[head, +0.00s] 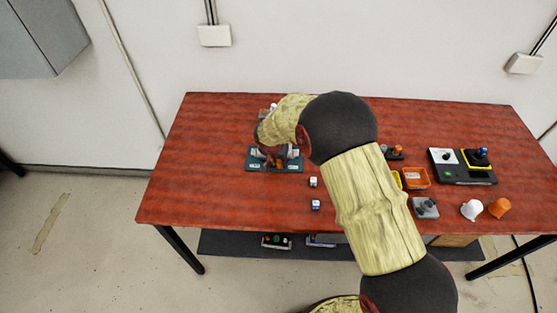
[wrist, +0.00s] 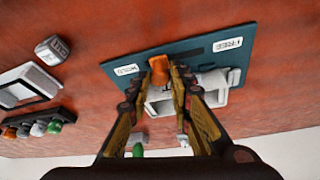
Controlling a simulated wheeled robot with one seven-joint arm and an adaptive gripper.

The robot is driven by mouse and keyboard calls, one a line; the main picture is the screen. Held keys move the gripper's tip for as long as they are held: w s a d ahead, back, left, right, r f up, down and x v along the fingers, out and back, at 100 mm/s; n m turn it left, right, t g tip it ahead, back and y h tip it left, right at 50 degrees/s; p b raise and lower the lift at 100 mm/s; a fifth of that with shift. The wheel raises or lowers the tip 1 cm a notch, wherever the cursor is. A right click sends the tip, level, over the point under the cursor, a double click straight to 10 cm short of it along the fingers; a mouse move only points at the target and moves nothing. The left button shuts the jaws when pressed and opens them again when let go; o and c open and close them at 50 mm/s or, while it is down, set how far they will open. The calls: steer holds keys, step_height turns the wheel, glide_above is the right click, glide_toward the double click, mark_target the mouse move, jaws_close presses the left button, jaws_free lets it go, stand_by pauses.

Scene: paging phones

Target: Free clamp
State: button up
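The clamp is a teal base plate (wrist: 120,68) with a pale grey clamp body (wrist: 214,86) and an orange lever tip (wrist: 159,68). Its HOLD label (wrist: 126,70) is at left and its FREE label (wrist: 228,45) at right in the wrist view. The orange tip is nearer HOLD than FREE. My gripper (wrist: 160,74) has its fingers apart, with the orange tip between or just beyond the fingertips; contact is unclear. In the head view the plate (head: 293,167) lies at the table's left, partly hidden by my arm.
An orange tray (head: 416,178), a black panel with a blue knob (head: 463,166), a grey joystick box (head: 425,208), and white (head: 471,210) and orange (head: 499,207) cones are at right. The front left is clear.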

jaws_close()
stand_by(0.4)
steer(key=a+b, duration=0.2)
steer(key=a, duration=0.2)
steer(key=shift+w+a, duration=0.1)
steer(key=shift+a, duration=0.3)
steer(key=o, duration=0.5)
jaws_free()
steer(key=shift+r, duration=0.1)
